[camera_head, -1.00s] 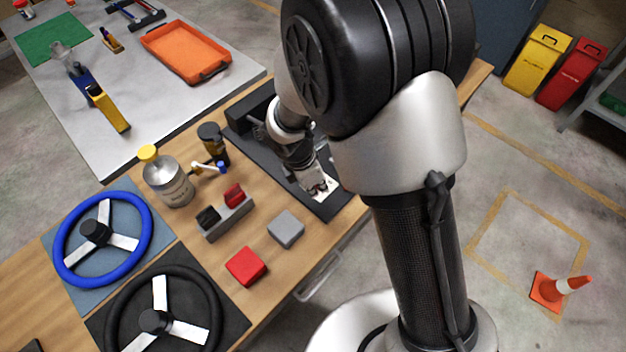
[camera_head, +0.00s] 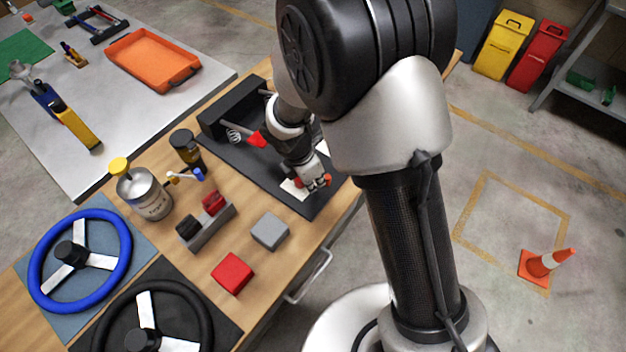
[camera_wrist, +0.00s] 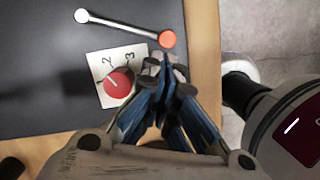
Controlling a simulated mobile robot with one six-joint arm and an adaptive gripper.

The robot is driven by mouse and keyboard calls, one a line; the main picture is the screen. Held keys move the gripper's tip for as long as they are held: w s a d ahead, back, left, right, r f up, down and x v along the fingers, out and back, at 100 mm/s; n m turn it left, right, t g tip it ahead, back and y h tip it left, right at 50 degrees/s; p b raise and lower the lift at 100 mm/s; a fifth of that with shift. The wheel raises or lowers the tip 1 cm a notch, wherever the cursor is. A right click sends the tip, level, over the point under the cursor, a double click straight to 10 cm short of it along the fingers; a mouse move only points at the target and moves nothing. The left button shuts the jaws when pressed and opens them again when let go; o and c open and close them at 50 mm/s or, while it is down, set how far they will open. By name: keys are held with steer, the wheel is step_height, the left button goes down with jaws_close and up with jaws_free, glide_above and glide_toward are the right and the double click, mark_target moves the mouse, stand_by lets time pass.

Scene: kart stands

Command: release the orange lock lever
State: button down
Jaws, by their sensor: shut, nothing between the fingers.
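The orange lock lever shows in the wrist view as a silver bar (camera_wrist: 122,27) with a round orange end (camera_wrist: 167,39) and a pale round end at upper left. It lies over a dark panel (camera_wrist: 40,100), the orange end near the panel's right edge. My gripper (camera_wrist: 166,60) is shut and empty, its fingertips just below the orange end; I cannot tell whether they touch. A red dial (camera_wrist: 117,82) on a white numbered plate (camera_wrist: 104,62) is left of the fingers. In the head view my gripper (camera_head: 318,183) is low over the black fixture (camera_head: 318,209), partly hiding the lever.
A red handle (camera_head: 257,139) and a spring (camera_head: 233,135) are on the fixture, close to my arm. A grey block (camera_head: 270,232), red block (camera_head: 232,272), switch box (camera_head: 208,226) and metal can (camera_head: 145,194) stand on the wooden bench.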

mark_target(329, 186)
steer(key=shift+d+n, duration=0.25)
steer(key=shift+n, duration=0.05)
steer(key=shift+d, duration=0.15)
steer(key=shift+w+d+r+n+t+p, duration=0.1)
steer(key=shift+w+d+n+t+p, duration=0.05)
steer(key=shift+d+n+p, duration=0.45)
steer(key=shift+w+d+r+n+t+p, duration=0.1)
steer(key=shift+d+n+t+p, duration=0.05)
steer(key=shift+d+n+p, duration=0.45)
steer(key=d+n, duration=0.1)
steer(key=w+d+n+y+p, duration=0.1)
steer(key=shift+n, duration=0.4)
steer(key=shift+w+d+n+t+p, duration=0.3)
steer(key=shift+w+d+n+p, duration=0.25)
steer(key=shift+n+p, duration=0.25)
steer(key=shift+w+d+f+p, duration=0.15)
steer(key=shift+w+d+p, duration=0.7)
steer(key=shift+w+p, duration=0.15)
